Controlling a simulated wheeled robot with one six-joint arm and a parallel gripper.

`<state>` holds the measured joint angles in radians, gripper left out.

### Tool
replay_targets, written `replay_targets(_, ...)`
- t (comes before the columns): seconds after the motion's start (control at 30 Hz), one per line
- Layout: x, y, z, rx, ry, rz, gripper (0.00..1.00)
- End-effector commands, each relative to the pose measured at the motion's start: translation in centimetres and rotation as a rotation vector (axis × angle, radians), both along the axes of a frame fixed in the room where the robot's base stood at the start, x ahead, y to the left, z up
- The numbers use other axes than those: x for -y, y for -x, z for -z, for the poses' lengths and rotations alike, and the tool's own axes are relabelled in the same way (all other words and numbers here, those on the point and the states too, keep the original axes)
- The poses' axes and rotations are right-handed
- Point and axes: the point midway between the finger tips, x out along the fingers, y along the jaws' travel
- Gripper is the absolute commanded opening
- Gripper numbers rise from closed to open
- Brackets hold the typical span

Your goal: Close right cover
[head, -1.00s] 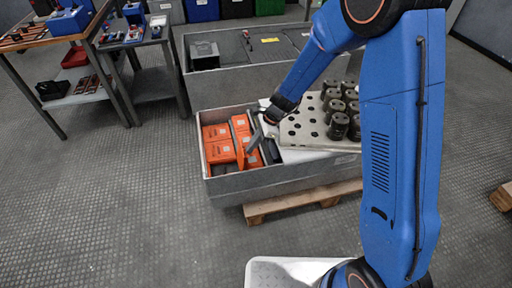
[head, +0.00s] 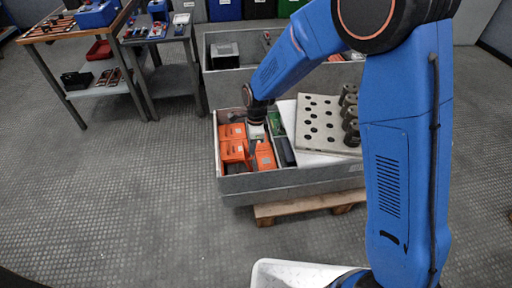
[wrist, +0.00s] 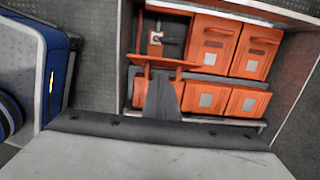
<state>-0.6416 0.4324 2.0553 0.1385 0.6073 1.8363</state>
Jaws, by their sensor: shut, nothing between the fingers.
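The orange boxes (head: 235,151) sit in the left part of the grey crate (head: 300,181). In the wrist view, several orange boxes (wrist: 212,44) with pale labels stand in two rows. The upper-left box (wrist: 158,31) shows a dark inside with a small metal part. An orange flap or edge (wrist: 160,62) runs across its near side. I cannot tell which piece is the right cover. My gripper (head: 257,131) is over the boxes, near the crate's back wall. Its shut fingers (wrist: 163,97) point at the near row in the wrist view; contact is unclear.
A pale plate with holes (head: 318,122) and dark cylinders (head: 350,115) fill the crate's right part. A dark strip (head: 284,151) and green piece (head: 274,122) lie beside the boxes. The crate rests on a wooden pallet (head: 300,206). Floor is free to the left.

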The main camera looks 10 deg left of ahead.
Motion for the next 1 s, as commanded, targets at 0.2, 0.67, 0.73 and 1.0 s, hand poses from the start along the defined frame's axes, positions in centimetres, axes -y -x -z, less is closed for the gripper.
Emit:
replay_targets(0.2, -1.2, 0.4, 0.2, 0.022, 0.078, -0.003, 0.00)
replay_targets(0.67, -3.6, 1.1, 0.6, 0.069, 0.241, -0.003, 0.00)
replay_targets(0.73, -4.0, 1.2, 0.8, 0.076, 0.268, -0.004, 0.00)
replay_targets(1.0, -5.5, 1.7, 1.4, 0.082, 0.291, -0.001, 0.00)
